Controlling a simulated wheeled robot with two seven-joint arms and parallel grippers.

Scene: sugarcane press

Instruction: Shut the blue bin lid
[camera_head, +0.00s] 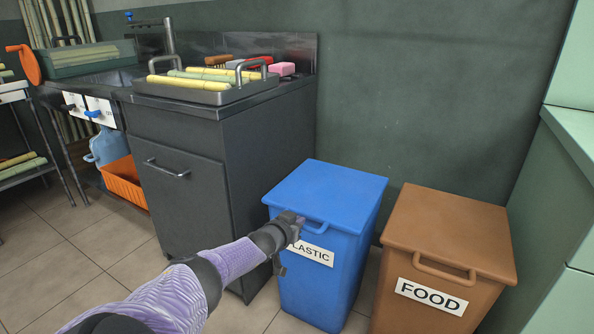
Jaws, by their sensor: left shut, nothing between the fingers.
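The blue bin (325,270) stands on the floor near the middle, with a white label ending in "LASTIC" on its front. Its blue lid (327,192) lies flat over the top and looks closed, with a handle at the front edge. My left arm reaches in from the bottom left. My left gripper (293,224) is shut and empty at the front left of the blue bin, beside the handle and covering the start of the label. I cannot tell whether it touches the bin. My right gripper is not in view.
A brown bin (445,255) labelled FOOD stands close on the right. A dark cabinet (215,160) with a tray (205,92) of cane stands to the left. An orange crate (124,183) is on the floor behind. Tiled floor (60,250) is open at the left.

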